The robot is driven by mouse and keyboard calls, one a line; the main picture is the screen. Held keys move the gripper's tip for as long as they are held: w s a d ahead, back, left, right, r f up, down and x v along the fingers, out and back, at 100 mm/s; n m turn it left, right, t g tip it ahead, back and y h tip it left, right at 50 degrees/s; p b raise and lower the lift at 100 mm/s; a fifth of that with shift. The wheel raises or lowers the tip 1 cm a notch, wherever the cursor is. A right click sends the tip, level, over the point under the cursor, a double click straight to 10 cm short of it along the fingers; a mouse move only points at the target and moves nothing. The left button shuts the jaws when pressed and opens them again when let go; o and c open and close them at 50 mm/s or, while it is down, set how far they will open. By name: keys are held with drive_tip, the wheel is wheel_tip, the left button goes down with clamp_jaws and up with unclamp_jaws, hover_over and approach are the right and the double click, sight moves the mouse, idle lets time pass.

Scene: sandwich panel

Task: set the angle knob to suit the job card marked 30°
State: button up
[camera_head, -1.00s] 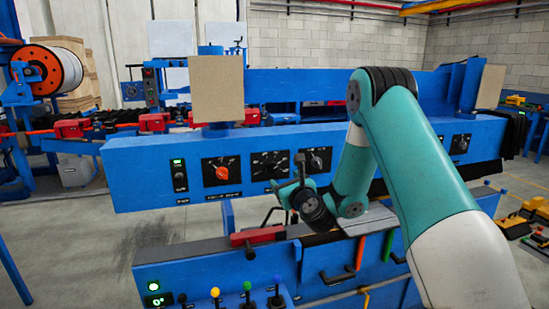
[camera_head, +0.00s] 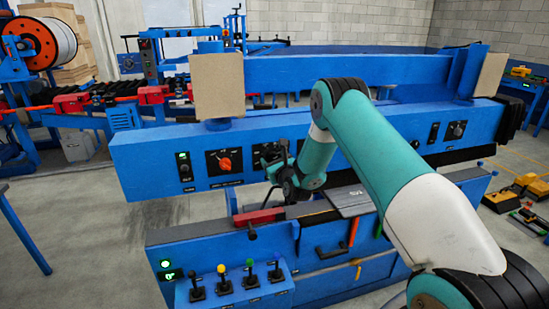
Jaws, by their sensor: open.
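A blue control beam carries an orange-red knob (camera_head: 224,162) on a black plate at the left. A dark dial plate (camera_head: 266,152) beside it is partly hidden by my gripper. Labels are too small to read, so I cannot tell which is the angle knob. My gripper (camera_head: 275,168) is open and seen mostly side-on in front of the dark dial plate; I cannot tell whether it touches a knob there. A grey card or plate (camera_head: 350,199) with dark, unclear marks lies on the bed below. A green display (camera_head: 171,274) at lower left seems to read 0°.
A switch with a green light (camera_head: 185,166) is left of the orange-red knob. Several levers (camera_head: 223,284) stand on the lower front box. A red block (camera_head: 258,216) sits on the bed below my gripper. Beige panels (camera_head: 217,85) stand above the beam.

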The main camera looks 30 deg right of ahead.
drive_tip(key=c, duration=0.9)
drive_tip(key=shift+c, duration=0.2)
drive_tip(key=shift+n, duration=0.3)
